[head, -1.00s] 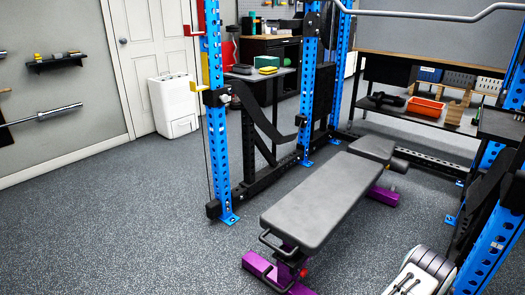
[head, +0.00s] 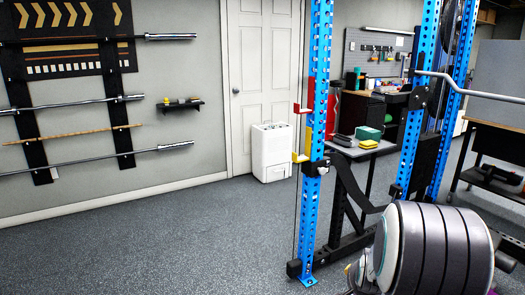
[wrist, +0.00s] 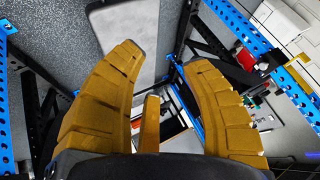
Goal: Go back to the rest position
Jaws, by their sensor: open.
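My gripper (wrist: 163,58) shows in the wrist view as two ribbed yellow-brown fingers, spread apart with nothing between their tips. A smaller yellow-brown piece stands at the base between them. The gripper's fingers cannot be seen in the head view. A thick, dark-striped grey part of my arm fills the lower right of the head view, in front of the rack.
A blue rack post (head: 312,160) stands right of centre. A small table (head: 362,147) and a white bin (head: 271,153) are behind it. Barbells (head: 85,108) hang on the left wall. The floor (head: 150,240) at left is clear. A grey bench (wrist: 125,22) shows in the wrist view.

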